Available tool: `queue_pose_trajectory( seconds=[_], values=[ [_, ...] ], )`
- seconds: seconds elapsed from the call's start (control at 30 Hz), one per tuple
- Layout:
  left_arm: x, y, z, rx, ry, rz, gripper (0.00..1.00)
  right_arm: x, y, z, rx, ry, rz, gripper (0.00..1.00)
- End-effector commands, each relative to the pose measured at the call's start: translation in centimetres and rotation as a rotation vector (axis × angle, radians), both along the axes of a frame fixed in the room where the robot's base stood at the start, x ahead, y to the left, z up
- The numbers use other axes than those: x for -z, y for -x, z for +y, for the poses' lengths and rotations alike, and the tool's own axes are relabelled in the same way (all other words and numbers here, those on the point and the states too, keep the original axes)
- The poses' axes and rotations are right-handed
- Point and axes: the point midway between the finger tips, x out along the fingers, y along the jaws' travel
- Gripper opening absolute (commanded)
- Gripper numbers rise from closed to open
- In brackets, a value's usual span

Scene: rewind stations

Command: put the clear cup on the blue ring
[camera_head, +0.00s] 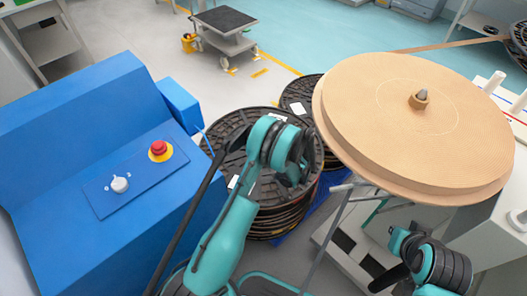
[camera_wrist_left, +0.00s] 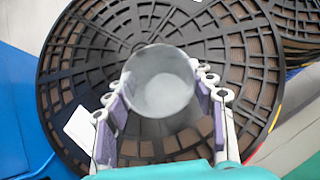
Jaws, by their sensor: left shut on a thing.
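In the left wrist view, the clear cup (camera_wrist_left: 160,88) is grey and see-through, with its round mouth facing the camera. My left gripper (camera_wrist_left: 163,98) is shut on it, with a purple-padded finger on each side. The cup is in front of a black cable reel. In the head view, my left arm reaches over the reels, and its gripper and the cup cannot be made out behind the wrist. Part of my right arm shows at the lower right, but its gripper is not visible. I see no blue ring in either view.
A large tan disc (camera_head: 375,105) on a stand is at the right. A blue console (camera_head: 60,170) with a red button (camera_head: 159,148) and white knob (camera_head: 120,184) is at the left. A grey cart (camera_head: 225,20) stands behind.

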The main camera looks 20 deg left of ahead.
Motion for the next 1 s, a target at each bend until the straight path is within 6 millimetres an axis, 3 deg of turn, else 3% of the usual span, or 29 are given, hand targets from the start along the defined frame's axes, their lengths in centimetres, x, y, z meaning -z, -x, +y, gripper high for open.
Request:
queue_pose_trajectory(
  seconds=[0.2, 0.4, 0.57, 0.8, 1.0],
  values=[
    [3.4, -0.5, 5.5, -0.004, 0.000, 0.000, 0.29, 1.0, 0.0, 0.0, 0.000, 0.000, 0.000, 0.00],
    [5.1, -0.8, 8.4, -0.001, 0.000, 0.000, 0.29, 1.3, 0.0, 0.0, 0.000, 0.000, 0.000, 0.00],
    [5.8, -0.9, 8.9, 0.001, 0.000, 0.000, 0.29, 1.5, 0.0, 0.0, 0.000, 0.000, 0.000, 0.00],
    [9.2, -0.9, 8.9, 0.001, 0.000, 0.000, 0.29, 2.8, 0.0, 0.0, 0.000, 0.000, 0.000, 0.00],
    [9.3, -0.9, 8.9, 0.001, 0.000, 0.000, 0.29, 2.7, 0.0, 0.0, 0.000, 0.000, 0.000, 0.00]
  ],
)
